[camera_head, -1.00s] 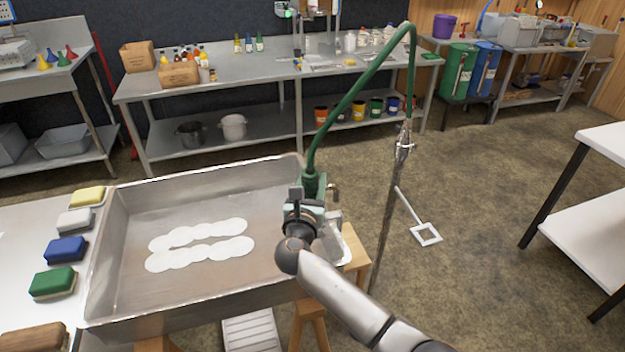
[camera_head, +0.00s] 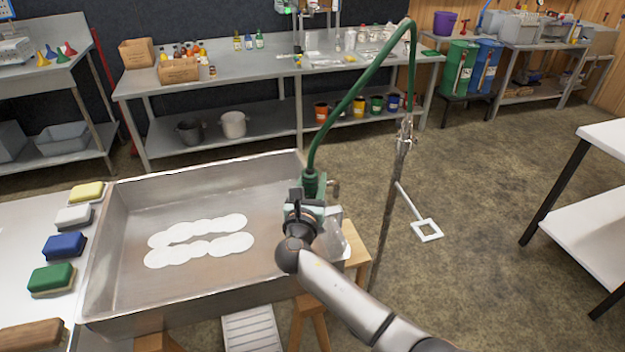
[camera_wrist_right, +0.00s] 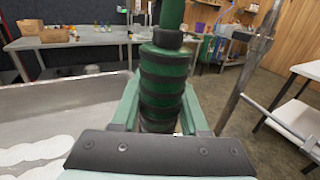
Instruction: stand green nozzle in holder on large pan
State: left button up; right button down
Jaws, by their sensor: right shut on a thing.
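My right gripper (camera_head: 308,208) is shut on the green nozzle (camera_head: 312,184) and holds it upright at the right side of the large pan (camera_head: 205,170). In the right wrist view the nozzle (camera_wrist_right: 163,88) is a green grip with black bands, standing between the green jaws (camera_wrist_right: 130,105). A green hose (camera_head: 345,105) arches from its top to a tall metal stand. The nozzle's lower end is hidden behind my gripper and wrist. A grey, partly clear piece (camera_head: 332,238) shows at the pan's right edge, partly covered; I cannot tell whether it is the holder. My left gripper is out of view.
Several white discs (camera_head: 200,242) lie in the pan. Sponges (camera_head: 63,245) line the table at left. The metal hose stand (camera_head: 395,200) rises just right of my gripper.

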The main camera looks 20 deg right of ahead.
jog(key=shift+r, duration=0.1)
dwell(0.3)
jog(key=shift+c, duration=1.7)
grip_release()
jog(key=shift+s, duration=0.1)
jog(key=v, duration=1.2)
jog(key=shift+s+a, duration=0.15)
